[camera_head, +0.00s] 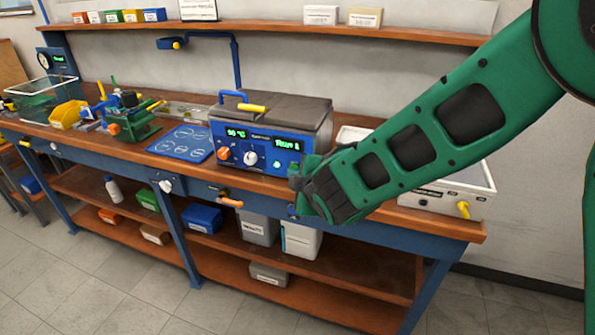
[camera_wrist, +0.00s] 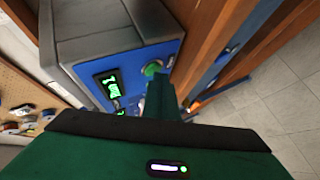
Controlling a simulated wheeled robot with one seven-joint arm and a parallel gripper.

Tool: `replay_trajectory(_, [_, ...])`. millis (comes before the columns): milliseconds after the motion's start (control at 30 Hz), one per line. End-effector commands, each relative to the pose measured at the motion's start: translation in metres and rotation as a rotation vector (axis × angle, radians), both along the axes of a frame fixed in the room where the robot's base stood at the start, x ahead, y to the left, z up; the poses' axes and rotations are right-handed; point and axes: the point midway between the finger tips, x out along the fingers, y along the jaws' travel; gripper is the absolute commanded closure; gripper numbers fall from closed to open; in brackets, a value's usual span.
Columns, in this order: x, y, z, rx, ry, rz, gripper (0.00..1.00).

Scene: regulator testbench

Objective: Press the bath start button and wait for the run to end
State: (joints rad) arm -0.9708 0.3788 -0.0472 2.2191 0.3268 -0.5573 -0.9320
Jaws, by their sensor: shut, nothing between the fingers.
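The bath (camera_head: 270,120) stands on the workbench. It has a grey lid, a blue front panel, two lit green displays, an orange knob (camera_head: 224,154) and a white knob (camera_head: 251,159). A small pale round button (camera_head: 277,165) sits at the panel's lower right; in the wrist view a green round button (camera_wrist: 152,68) shows on the blue panel. My gripper (camera_head: 298,178) is shut and empty, just in front of the panel's right end. In the wrist view its fingers (camera_wrist: 160,92) lie close to the button and partly overlap it. I cannot tell whether they touch it.
A blue mat (camera_head: 182,143) lies left of the bath, with a green and blue fixture (camera_head: 128,118) beyond it. A white device with a yellow knob (camera_head: 445,200) is at the right, partly behind my arm. A shelf (camera_head: 320,30) runs above, and bins stand below the bench.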

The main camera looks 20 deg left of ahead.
Motion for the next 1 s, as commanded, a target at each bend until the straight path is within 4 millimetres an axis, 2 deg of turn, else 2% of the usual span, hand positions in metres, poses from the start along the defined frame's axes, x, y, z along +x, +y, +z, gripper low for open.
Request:
replay_trajectory(533, [0.001,0.0,0.0,0.0,-0.001,-0.001,1.0])
replay_trajectory(1000, [-0.016,0.001,0.001,0.0,-0.001,0.0,1.0])
